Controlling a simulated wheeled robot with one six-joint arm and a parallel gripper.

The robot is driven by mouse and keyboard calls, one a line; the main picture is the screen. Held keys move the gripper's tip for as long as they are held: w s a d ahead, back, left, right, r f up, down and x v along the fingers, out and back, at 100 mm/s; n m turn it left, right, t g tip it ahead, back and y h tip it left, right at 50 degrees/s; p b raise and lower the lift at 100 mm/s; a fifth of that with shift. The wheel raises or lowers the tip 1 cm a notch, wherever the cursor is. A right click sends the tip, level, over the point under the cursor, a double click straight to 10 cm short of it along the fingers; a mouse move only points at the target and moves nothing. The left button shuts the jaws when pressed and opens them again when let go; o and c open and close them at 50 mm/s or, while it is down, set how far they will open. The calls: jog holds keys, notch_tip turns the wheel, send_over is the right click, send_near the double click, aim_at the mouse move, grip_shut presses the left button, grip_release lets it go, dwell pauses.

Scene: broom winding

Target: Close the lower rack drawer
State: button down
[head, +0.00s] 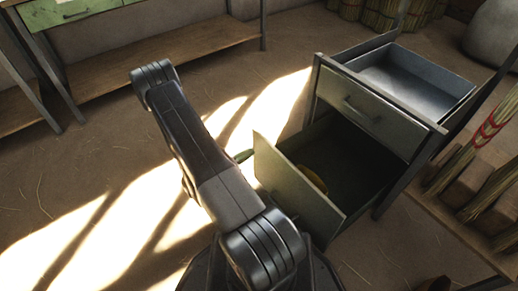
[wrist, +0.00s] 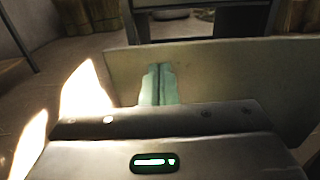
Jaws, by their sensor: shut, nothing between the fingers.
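The rack (head: 315,92) stands right of centre in the head view. Its lower drawer (head: 290,195) is pulled out, with a yellow item (head: 313,178) inside. The upper drawer front (head: 360,105), with a bar handle, sits above it. In the wrist view, my gripper (wrist: 161,68) is shut and empty, its pale green fingers together in front of the pale lower drawer front (wrist: 230,80). I cannot tell whether they touch it. In the head view my arm hides most of the gripper; a small green bit shows beside the drawer front.
A metal tray (head: 415,78) is at the rack's top. A wooden bench (head: 465,215) with bundled straw (head: 485,135) stands close on the right. A workbench (head: 165,48) runs along the back left. The sunlit floor (head: 110,220) on the left is clear.

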aim_at(266, 144)
jog(key=shift+b+x, duration=0.7)
jog(key=shift+x, duration=2.05)
